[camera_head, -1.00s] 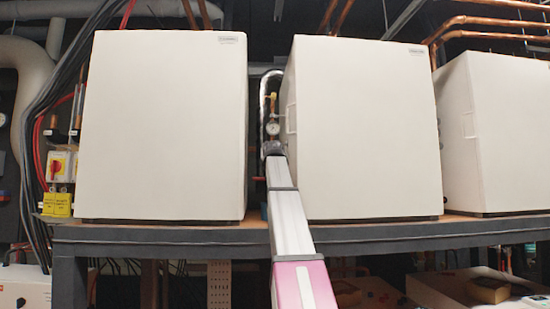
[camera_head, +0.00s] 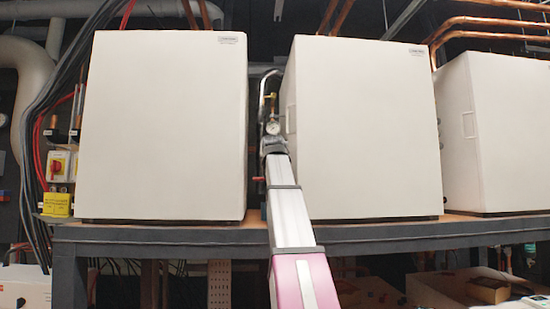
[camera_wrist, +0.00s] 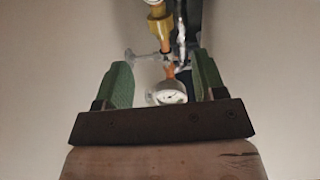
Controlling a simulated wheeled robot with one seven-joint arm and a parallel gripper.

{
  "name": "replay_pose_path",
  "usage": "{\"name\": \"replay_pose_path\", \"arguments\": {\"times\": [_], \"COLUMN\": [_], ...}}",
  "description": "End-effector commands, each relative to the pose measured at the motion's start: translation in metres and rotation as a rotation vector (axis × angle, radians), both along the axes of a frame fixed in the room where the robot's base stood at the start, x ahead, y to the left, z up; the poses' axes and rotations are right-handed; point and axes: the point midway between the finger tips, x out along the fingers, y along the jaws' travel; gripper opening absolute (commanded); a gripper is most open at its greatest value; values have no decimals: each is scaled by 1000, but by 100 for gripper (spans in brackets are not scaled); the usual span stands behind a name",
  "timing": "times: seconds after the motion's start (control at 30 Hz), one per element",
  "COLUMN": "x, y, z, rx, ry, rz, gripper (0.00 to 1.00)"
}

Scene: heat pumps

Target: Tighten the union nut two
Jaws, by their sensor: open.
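My gripper (camera_wrist: 165,85) is open in the wrist view, its two green fingers spread apart. Between and beyond the fingers are a round pressure gauge (camera_wrist: 168,94), a copper-coloured pipe piece (camera_wrist: 170,72) and a yellow fitting (camera_wrist: 159,28). In the head view the gauge (camera_head: 273,128) sits in the narrow gap between two white cabinets, just above the end of my arm. My fingers are hidden or too small to make out there. I cannot tell which fitting is union nut two.
A white cabinet (camera_head: 165,125) stands left of the gap and another (camera_head: 362,130) stands right of it, close on both sides. Both rest on a dark shelf frame (camera_head: 160,235).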

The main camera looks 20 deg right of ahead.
Motion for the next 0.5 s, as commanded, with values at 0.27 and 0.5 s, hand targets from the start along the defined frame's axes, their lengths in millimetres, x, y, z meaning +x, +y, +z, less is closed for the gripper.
{"name": "replay_pose_path", "arguments": {"times": [0.27, 0.5], "x": [-29, -52], "y": [10, 19], "z": [-1, -1], "rx": [0, 0], "ry": [0, 0], "rz": [0, 0], "gripper": [64, 64]}}
